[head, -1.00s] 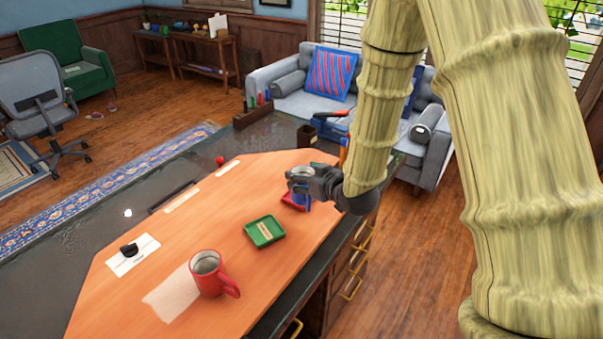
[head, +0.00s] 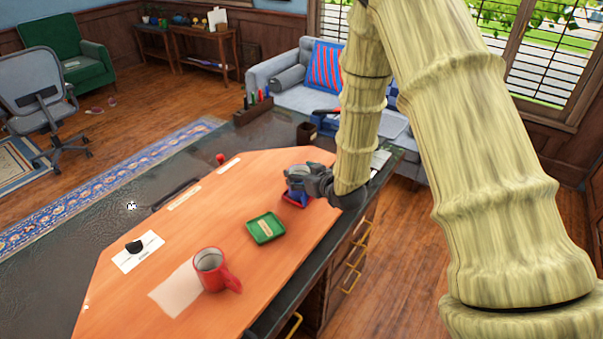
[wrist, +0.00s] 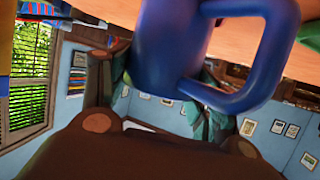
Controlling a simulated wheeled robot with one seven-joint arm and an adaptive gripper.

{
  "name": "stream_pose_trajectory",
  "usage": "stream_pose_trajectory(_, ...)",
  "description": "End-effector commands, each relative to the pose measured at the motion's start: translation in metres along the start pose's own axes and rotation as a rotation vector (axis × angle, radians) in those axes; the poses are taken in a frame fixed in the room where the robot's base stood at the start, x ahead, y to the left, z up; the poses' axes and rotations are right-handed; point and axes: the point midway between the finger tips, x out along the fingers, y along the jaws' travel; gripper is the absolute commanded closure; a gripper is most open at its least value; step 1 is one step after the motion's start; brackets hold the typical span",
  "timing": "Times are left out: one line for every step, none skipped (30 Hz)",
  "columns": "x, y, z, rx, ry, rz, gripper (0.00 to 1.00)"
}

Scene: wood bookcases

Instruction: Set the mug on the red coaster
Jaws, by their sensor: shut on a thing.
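A blue mug (wrist: 175,45) is held in my gripper (head: 301,182), which is shut on it. In the head view the fingers hide much of the blue mug (head: 297,193). The red coaster (head: 289,202) shows at the foot of this mug, mostly hidden. The mug is over or on it; I cannot tell if they touch. In the wrist view the mug's handle is to the right, clear of the fingers. A red mug (head: 210,272) stands on the desk nearer to me, and a green coaster (head: 265,228) lies between the two mugs.
The orange desk top (head: 180,230) has free room left of the coasters. A black object on white paper (head: 138,251), a pale sheet (head: 172,297) by the red mug and a small red object (head: 220,158) lie on the desk. A dark cup (head: 307,132) stands at the back.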

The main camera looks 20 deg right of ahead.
Motion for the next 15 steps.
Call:
stream_pose_trajectory(0.0002,0.0001,-0.0005,0.0,0.001,0.0,0.7)
stream_pose_trajectory(0.0002,0.0,-0.0006,0.0,0.001,0.0,0.7)
stream_pose_trajectory(0.0002,0.0,-0.0005,0.0,0.001,0.0,0.7)
stream_pose_trajectory(0.0002,0.0,-0.0005,0.0,0.001,0.0,0.7)
stream_pose_trajectory(0.0002,0.0,-0.0006,0.0,0.001,0.0,0.7)
stream_pose_trajectory(0.0003,0.0,-0.0003,0.0,0.001,0.0,0.7)
stream_pose_trajectory(0.0005,0.0,0.0003,0.0,0.001,0.0,0.7)
stream_pose_trajectory(0.0008,0.0,0.0011,0.0,0.001,0.0,0.7)
stream_pose_trajectory(0.0012,0.0001,0.0023,0.0,0.001,0.0,0.7)
stream_pose_trajectory(0.0015,0.0,0.0029,0.0,0.001,0.0,0.7)
stream_pose_trajectory(0.001,0.0,0.0021,0.0,0.001,0.0,0.32)
stream_pose_trajectory(0.001,0.0,0.002,0.0,0.0,0.0,0.25)
stream_pose_trajectory(0.001,0.0,0.002,0.0,0.0,0.0,0.19)
stream_pose_trajectory(0.001,0.0,0.002,0.0,0.0,0.0,0.16)
stream_pose_trajectory(0.001,0.0,0.002,0.0,0.0,0.0,0.16)
